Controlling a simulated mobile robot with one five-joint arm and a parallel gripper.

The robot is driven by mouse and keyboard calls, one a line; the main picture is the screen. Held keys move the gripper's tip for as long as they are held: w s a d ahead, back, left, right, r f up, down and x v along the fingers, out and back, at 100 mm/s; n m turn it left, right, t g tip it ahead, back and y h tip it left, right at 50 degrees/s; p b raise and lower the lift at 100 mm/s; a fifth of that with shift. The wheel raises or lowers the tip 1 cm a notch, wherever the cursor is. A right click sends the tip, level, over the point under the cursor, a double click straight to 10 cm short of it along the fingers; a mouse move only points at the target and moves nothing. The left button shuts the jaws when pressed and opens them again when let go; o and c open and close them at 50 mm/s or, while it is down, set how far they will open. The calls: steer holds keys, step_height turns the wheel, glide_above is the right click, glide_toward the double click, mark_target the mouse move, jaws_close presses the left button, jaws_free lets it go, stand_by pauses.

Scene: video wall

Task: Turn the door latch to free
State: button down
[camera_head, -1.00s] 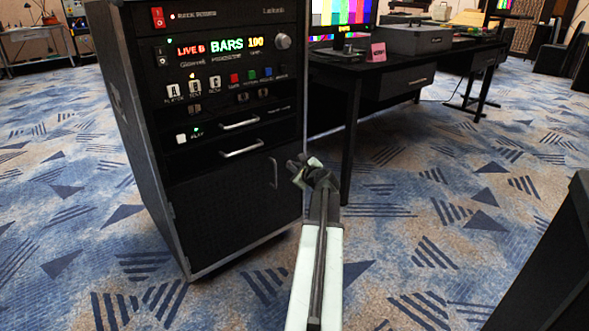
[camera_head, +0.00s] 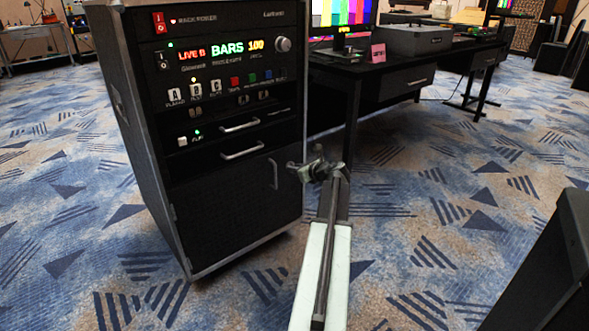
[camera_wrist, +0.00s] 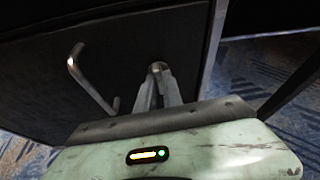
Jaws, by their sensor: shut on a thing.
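A black rack cabinet (camera_head: 240,212) stands at centre left, with a dark lower door (camera_head: 225,205) and a metal bar handle (camera_head: 273,173) at that door's right side. The handle also shows in the wrist view (camera_wrist: 88,82). My gripper (camera_head: 300,168) is at the cabinet's right front edge, right of the handle. In the wrist view, my gripper's fingers (camera_wrist: 157,80) are shut on a small, rounded metal door latch (camera_wrist: 155,68) near the door's edge. The fingers hide most of the latch, and its angle cannot be told.
A black desk (camera_head: 350,70) with a monitor and equipment stands behind to the right. A dark block-like object (camera_head: 545,265) is at the lower right. Patterned blue carpet (camera_head: 420,215) is open between them.

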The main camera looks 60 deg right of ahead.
steer(key=shift+m, duration=0.4)
steer(key=c, duration=1.5)
jaws_free()
steer(key=p+v, duration=0.3)
steer(key=v, duration=0.4)
steer(key=shift+s+r, duration=0.2)
steer(key=shift+s, duration=0.2)
